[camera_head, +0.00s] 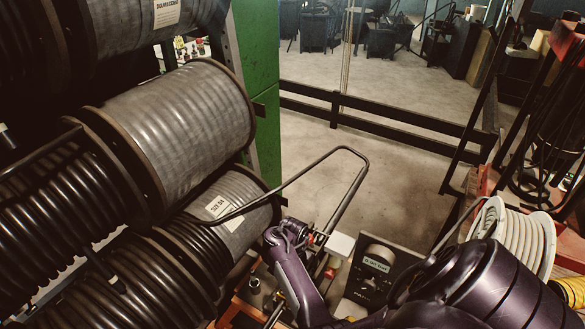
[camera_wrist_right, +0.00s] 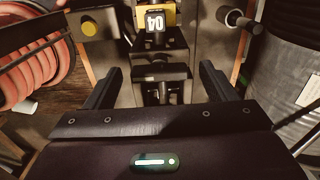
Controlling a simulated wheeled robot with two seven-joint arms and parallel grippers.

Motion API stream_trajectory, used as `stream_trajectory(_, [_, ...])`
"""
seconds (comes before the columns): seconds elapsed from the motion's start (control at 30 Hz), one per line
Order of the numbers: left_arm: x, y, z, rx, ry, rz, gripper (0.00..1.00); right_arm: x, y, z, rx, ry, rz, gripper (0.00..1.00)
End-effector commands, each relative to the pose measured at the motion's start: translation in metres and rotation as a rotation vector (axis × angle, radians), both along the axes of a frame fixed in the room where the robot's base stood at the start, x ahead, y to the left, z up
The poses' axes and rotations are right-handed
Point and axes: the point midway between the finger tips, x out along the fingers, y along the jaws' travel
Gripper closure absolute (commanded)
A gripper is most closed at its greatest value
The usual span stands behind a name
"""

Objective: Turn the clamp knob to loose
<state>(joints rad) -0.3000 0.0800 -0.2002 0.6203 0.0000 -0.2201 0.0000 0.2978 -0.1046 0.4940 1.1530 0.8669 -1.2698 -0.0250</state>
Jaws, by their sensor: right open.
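In the right wrist view my right gripper (camera_wrist_right: 160,70) is open, its two dark fingers apart at left and right. A dark clamp-like fitting (camera_wrist_right: 160,90) stands in the gap between them, with a yellow plate marked 04 (camera_wrist_right: 155,16) beyond it. I cannot tell for sure which part is the clamp knob. A yellow round button (camera_wrist_right: 88,28) on a dark box is at upper left, and a grey cylindrical handle (camera_wrist_right: 240,21) sticks out at upper right. In the head view my purple right arm reaches the machine at bottom centre, and the fingers cannot be made out. My left gripper is not in view.
Large hose reels (camera_head: 185,115) fill the left side. A bent black tube (camera_head: 345,185) rises beside my right wrist. A dark panel with a white label (camera_head: 377,264) and a white hose coil (camera_head: 520,238) are to the right. Open floor lies behind.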

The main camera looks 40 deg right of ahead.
Motion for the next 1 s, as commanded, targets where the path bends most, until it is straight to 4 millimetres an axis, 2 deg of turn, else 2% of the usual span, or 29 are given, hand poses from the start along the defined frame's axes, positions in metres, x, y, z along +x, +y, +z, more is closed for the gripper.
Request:
stream_trajectory(0.17, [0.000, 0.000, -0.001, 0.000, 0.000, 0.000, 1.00, 0.000, -0.002, 0.006, -0.004, 0.000, 0.000, 0.22])
stream_trajectory(0.6, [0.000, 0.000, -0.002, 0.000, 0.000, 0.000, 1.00, 0.000, -0.002, 0.069, -0.005, 0.000, 0.002, 0.22])
stream_trajectory(0.73, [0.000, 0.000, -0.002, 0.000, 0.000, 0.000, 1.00, 0.000, 0.000, 0.077, -0.002, 0.000, 0.002, 0.22])
stream_trajectory(1.0, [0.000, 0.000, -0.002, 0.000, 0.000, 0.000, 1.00, 0.000, 0.001, 0.078, 0.000, 0.001, 0.001, 0.22])
